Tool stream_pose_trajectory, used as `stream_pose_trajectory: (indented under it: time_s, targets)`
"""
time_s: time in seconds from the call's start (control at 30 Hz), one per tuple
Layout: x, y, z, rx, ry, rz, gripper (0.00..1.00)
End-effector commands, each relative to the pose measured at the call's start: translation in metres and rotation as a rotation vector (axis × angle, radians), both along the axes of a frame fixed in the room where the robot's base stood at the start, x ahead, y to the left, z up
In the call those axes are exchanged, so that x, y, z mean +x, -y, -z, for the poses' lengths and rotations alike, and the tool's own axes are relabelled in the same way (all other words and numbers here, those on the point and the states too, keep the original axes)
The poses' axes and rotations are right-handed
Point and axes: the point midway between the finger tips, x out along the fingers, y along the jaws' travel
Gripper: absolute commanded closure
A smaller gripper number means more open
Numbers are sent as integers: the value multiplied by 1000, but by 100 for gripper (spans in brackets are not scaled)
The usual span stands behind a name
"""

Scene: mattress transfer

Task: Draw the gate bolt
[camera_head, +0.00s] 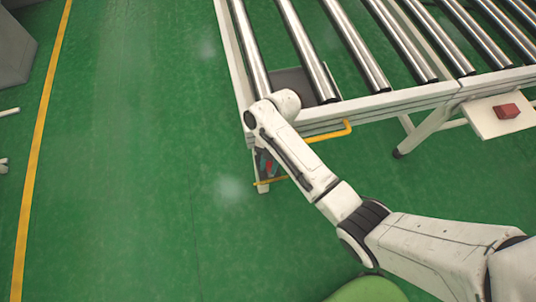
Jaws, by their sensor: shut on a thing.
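My arm reaches from the lower right to the near left corner of the roller conveyor (379,105). Its last visible joint is a white rounded one at that corner. I cannot make out my gripper's fingers; the arm seems to hide them. A yellow bar (330,133) with a bent end runs along the conveyor's near side, partly behind my arm. Another yellow piece (270,182) shows lower down, left of the arm. I cannot tell which part is the gate bolt.
Small red and teal shapes (266,163) show beside the conveyor leg, left of my arm. A red block (507,111) lies on a white shelf (488,124) at the right. Green floor is open at the left, with a yellow line (42,120). Grey equipment (14,50) stands top left.

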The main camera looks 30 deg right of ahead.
Motion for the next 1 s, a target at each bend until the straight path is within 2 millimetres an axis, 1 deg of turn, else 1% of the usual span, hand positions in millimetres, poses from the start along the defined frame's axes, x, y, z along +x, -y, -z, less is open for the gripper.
stream_pose_trajectory:
  time_s: [0.03,0.23,0.27,0.5,0.8,0.87,0.97,1.0]
  targets:
    - [-4,-1,1,1,-10,-5,100]
    - [-5,-1,1,1,-14,-6,100]
    - [-5,-1,1,1,-14,-6,73]
    - [-4,-1,1,2,-11,-5,50]
    - [-2,0,-2,1,-7,-3,49]
    - [0,1,-6,1,-6,-3,49]
    - [4,6,-18,1,-4,-2,49]
    - [6,8,-25,0,-3,-2,49]
